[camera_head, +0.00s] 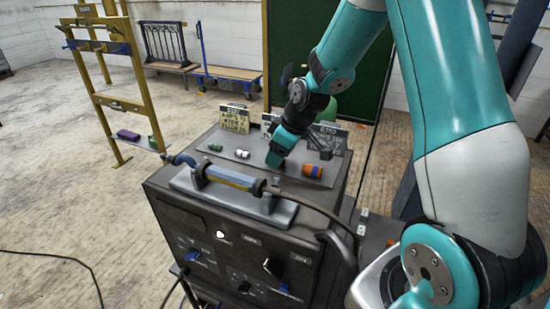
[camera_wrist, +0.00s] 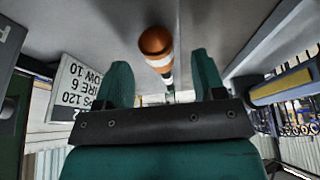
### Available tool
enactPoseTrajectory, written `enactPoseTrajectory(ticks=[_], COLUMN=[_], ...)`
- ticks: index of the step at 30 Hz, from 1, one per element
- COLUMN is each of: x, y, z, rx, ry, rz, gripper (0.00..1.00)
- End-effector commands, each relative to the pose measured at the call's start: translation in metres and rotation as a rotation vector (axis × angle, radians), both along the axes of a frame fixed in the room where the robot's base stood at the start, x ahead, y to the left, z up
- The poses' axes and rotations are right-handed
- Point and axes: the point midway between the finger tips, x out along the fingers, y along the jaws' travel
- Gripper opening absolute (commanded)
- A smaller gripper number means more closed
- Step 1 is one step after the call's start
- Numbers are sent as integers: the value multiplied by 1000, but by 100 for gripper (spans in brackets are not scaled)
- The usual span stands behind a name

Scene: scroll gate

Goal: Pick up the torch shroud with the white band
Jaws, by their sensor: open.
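An orange torch shroud with a white band (camera_wrist: 154,42) lies on the grey machine top in the wrist view, its orange end toward the camera. My gripper (camera_wrist: 161,62) is open, its two green fingers on either side of the line to this shroud; I cannot tell whether they touch it. In the head view my gripper (camera_head: 276,158) is low over the machine top and hides most of that shroud; a small red-orange bit shows beside it. An orange and blue shroud (camera_head: 313,170) lies right of the gripper. A white shroud (camera_head: 242,154) and a green one (camera_head: 215,147) lie to the left.
The machine top (camera_head: 228,168) carries label cards (camera_head: 235,118) along its back edge. A handle bar with a blue and yellow grip (camera_head: 230,178) runs along the front edge and also shows in the wrist view (camera_wrist: 282,86). A cable leaves its right end.

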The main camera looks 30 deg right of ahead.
Motion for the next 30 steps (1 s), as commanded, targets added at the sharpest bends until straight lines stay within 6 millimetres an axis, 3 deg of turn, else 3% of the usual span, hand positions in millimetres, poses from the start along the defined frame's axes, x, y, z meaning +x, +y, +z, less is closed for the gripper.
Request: enactPoseTrajectory(ticks=[6, 12, 13, 18, 21, 30], x=[7, 7, 7, 7, 7, 7], y=[4, 5, 5, 4, 5, 4], z=[-19, -20, -20, -20, -20, -17], rx=[0, 0, 0, 0, 0, 0], ry=[0, 0, 0, 0, 0, -2], rz=[-1, -1, -1, -1, -1, 0], gripper=[63, 63, 61, 22, 4, 4])
